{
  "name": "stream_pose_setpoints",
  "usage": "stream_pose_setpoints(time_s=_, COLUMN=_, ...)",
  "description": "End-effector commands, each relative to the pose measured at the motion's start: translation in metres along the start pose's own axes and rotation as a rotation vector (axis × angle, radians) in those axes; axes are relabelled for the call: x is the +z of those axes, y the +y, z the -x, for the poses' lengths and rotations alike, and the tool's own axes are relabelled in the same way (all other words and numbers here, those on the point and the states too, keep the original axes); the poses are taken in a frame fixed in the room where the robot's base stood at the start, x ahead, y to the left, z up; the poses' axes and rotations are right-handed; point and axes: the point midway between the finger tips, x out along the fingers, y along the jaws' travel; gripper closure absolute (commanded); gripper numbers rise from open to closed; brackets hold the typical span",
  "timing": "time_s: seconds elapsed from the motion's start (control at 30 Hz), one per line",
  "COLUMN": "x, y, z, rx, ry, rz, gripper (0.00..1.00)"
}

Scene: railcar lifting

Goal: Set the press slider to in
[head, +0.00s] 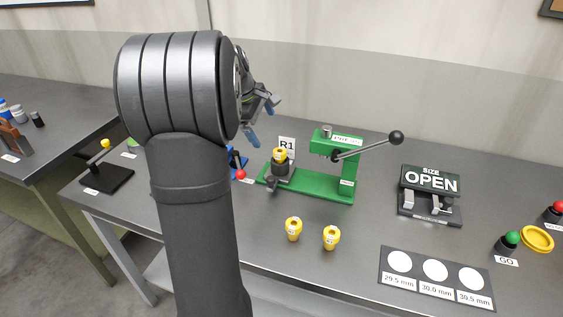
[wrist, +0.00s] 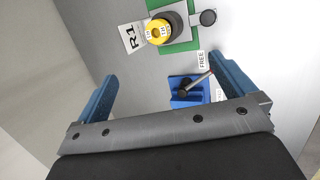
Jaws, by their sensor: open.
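The green press (head: 340,165) stands mid-table, with a long lever ending in a black ball. Its slider, a dark round holder (head: 280,170) carrying a yellow ring-shaped part (head: 280,154), sits at the left end of the green base, apart from the press head. A dark knob (head: 271,184) juts from the slider's front. The wrist view shows the yellow part (wrist: 159,31), the knob (wrist: 208,17) and some green base (wrist: 182,44) at the top. My gripper (head: 262,121) is open and empty, above and left of the press; its blue fingers (wrist: 162,68) show in the wrist view.
A blue fixture (wrist: 188,90) with a lever, beside a FREE label (wrist: 202,60), lies between my fingers in the wrist view. An R1 card (head: 287,146) stands behind the slider. Two yellow parts (head: 293,229) (head: 331,237) stand in front. A size gauge (head: 430,193) reading OPEN is right.

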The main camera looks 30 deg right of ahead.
Motion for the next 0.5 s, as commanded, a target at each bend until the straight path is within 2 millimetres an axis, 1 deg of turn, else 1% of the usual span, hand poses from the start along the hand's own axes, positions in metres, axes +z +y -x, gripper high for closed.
stream_pose_setpoints(time_s=0.1, x=0.0000, y=0.0002, z=0.0087, rx=0.001, ry=0.001, rz=0.000, gripper=0.00)
stream_pose_setpoints(time_s=0.37, x=0.0001, y=-0.0002, z=0.0103, rx=-0.001, ry=0.000, rz=0.000, gripper=0.00)
stream_pose_setpoints(time_s=0.43, x=0.0006, y=-0.0002, z=0.0102, rx=-0.003, ry=0.001, rz=0.000, gripper=0.10)
stream_pose_setpoints(time_s=0.5, x=0.0054, y=-0.0016, z=0.0098, rx=-0.031, ry=0.009, rz=-0.003, gripper=0.24)
